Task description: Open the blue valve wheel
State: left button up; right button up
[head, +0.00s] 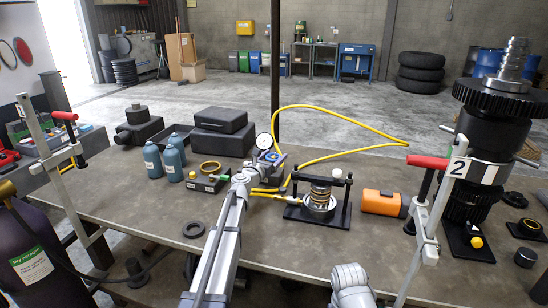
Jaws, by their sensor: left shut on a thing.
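The blue valve wheel (273,157) sits just below a round white pressure gauge (264,141) at the middle of the workbench. My left arm reaches up from the bottom of the head view, and its gripper (262,165) is at the wheel, shut on it. The fingers cover part of the wheel, so how far it is turned cannot be seen. Yellow hose (330,153) runs from beside the valve across the bench. Only a grey link of my right arm shows at the bottom edge; its gripper is out of view.
A black press fixture with a spring (320,195) stands right of the valve, with an orange case (381,203) beyond it. Teal bottles (173,160) and black cases (220,122) stand left. A tall gear shaft (490,140) and a red-handled clamp (432,200) stand right.

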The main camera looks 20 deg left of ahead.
aim_at(273, 155)
pick_arm(q)
jog(key=n+y, duration=0.3)
jog(key=y, duration=0.2)
jog(key=shift+a+n+y, duration=0.15)
jog(key=shift+n+y, duration=1.45)
jog(key=shift+y, duration=0.7)
jog(key=shift+g, duration=0.3)
jog(key=o, duration=1.2)
jog(key=shift+r, duration=0.1)
notch_tip(273, 155, up, 10)
jog(key=p, duration=1)
